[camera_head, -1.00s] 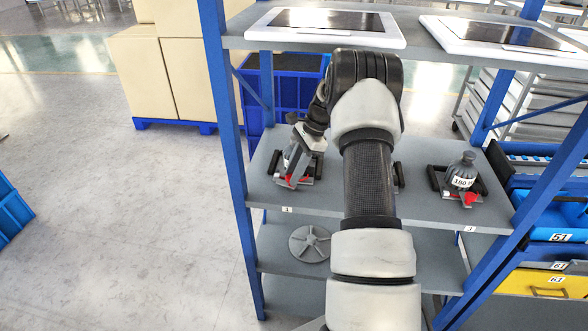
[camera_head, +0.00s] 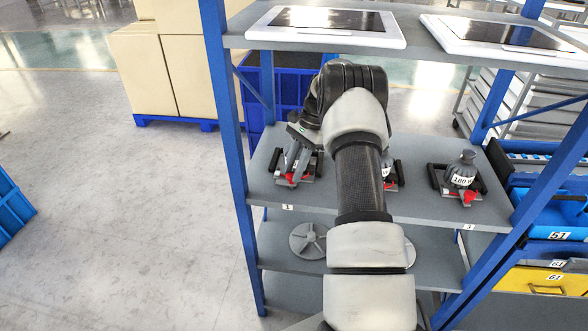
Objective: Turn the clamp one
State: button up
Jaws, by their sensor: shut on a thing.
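Clamp one (camera_head: 308,172) is the leftmost clamp on the middle grey shelf, above the label 1. It has a dark base and red parts low down. My gripper (camera_head: 291,160) reaches down onto it from above and is shut on it. My wrist and the gripper hide most of the clamp's upper part, so the exact spot held cannot be told. A middle clamp (camera_head: 389,178) with a white label shows partly behind my arm. A right clamp (camera_head: 461,176) stands in full view, grey on top with a red part in front.
Blue shelf posts (camera_head: 222,110) stand close to the left of my gripper. The upper shelf carries two white framed panels (camera_head: 330,37). A blue crate (camera_head: 275,85) stands behind. Grey discs (camera_head: 308,240) lie on the lower shelf. Blue and yellow bins are at the right.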

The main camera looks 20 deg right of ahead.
jog(key=o, duration=1)
